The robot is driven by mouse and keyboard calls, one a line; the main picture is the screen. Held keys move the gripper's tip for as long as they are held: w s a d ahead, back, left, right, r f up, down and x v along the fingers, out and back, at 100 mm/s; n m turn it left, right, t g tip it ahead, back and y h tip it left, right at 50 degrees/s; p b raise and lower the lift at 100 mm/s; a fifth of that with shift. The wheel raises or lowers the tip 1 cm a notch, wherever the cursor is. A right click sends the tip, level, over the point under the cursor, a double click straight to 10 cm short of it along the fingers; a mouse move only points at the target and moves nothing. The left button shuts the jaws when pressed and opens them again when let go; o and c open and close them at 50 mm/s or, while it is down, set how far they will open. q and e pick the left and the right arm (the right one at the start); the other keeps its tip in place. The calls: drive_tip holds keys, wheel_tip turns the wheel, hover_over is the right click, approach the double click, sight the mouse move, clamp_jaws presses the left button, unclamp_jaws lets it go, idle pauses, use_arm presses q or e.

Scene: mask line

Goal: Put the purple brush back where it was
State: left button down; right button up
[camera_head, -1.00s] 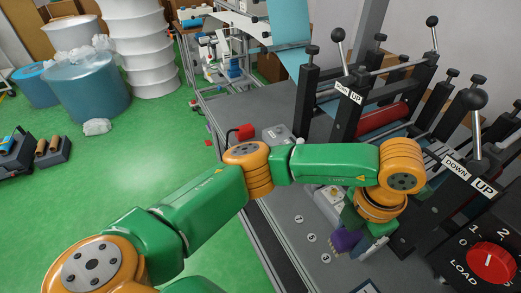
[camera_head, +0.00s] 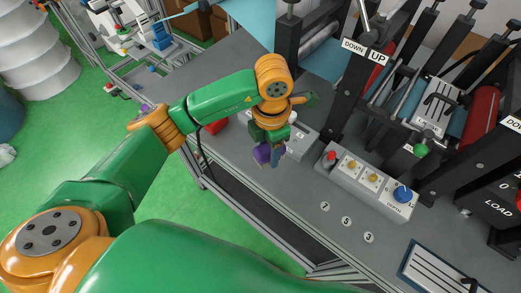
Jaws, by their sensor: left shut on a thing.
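The purple brush (camera_head: 262,154) is in my left gripper (camera_head: 270,157), which is shut on it and points down over the grey worktable (camera_head: 262,205). The fingers cover part of the brush. I cannot tell whether its lower end touches the table. The numbered round marks 1 (camera_head: 325,206), 2 (camera_head: 346,221) and 3 (camera_head: 369,237) lie on the table to the right of and nearer than the gripper. No brush stands on them. My right gripper is not in view.
A control box (camera_head: 345,186) with a red button, yellow switches and a blue knob stands right of the gripper. A grey box (camera_head: 303,147) is close beside it. Black machine frames (camera_head: 350,80) rise behind.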

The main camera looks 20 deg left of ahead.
sight(260, 149)
use_arm(q)
drive_tip(key=a+f, duration=0.1)
drive_tip(key=w+a+f, duration=0.1)
drive_tip(key=w+f, duration=0.1)
drive_tip(key=f, duration=0.1)
drive_tip(key=shift+a+p, duration=0.4)
drive_tip(key=shift+d+f+p, duration=0.2)
drive_tip(key=shift+f+p, duration=0.55)
drive_tip(key=shift+f, duration=0.45)
drive_tip(key=shift+f+b, duration=0.35)
drive_tip(key=shift+f, duration=0.1)
drive_tip(key=shift+c, duration=1.4)
unclamp_jaws()
drive_tip(key=shift+r, duration=0.1)
